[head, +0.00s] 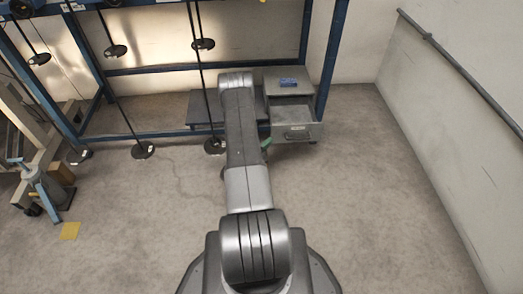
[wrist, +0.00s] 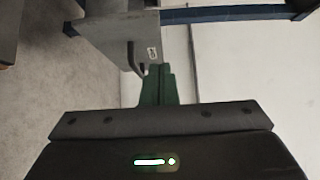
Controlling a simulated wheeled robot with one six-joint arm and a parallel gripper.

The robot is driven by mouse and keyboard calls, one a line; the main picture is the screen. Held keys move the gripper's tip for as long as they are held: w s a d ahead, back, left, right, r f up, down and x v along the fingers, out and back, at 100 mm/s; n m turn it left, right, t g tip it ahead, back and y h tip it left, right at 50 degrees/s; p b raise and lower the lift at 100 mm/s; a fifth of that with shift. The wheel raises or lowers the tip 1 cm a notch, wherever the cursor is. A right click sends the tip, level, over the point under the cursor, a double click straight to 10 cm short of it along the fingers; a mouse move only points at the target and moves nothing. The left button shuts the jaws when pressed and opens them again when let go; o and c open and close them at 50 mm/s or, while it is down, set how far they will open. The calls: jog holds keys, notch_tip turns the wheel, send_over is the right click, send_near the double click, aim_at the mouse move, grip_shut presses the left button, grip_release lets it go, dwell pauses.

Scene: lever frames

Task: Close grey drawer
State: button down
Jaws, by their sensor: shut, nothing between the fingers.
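The grey drawer (head: 296,130) sticks out of a small grey cabinet (head: 290,85) under the blue frame, and its open top shows. In the wrist view the grey drawer (wrist: 130,28) is at the top, with a small white label and a handle (wrist: 142,62) on it. My gripper (wrist: 155,72) has green fingers, shut and empty, close to the handle and label side of the drawer. Whether they touch it I cannot tell. In the head view my arm hides most of the gripper; a bit of green shows just left of the drawer front.
A blue metal frame (head: 325,60) stands around the cabinet. Black hanging rods with discs (head: 143,151) are to the left. A blue object (head: 288,82) lies on the cabinet. A yellow piece (head: 70,231) lies on the floor. The floor right of the drawer is clear up to the wall.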

aim_at(277, 126)
jog(key=shift+w+d+b, duration=0.3)
jog(key=shift+w+d, duration=0.05)
jog(key=shift+w, duration=0.75)
jog(key=shift+w+d+b, duration=0.25)
jog(key=shift+w+d, duration=0.15)
jog(key=shift+w, duration=0.65)
jog(key=shift+w+d+b, duration=0.3)
jog(key=shift+w+d, duration=0.05)
jog(key=shift+w, duration=0.75)
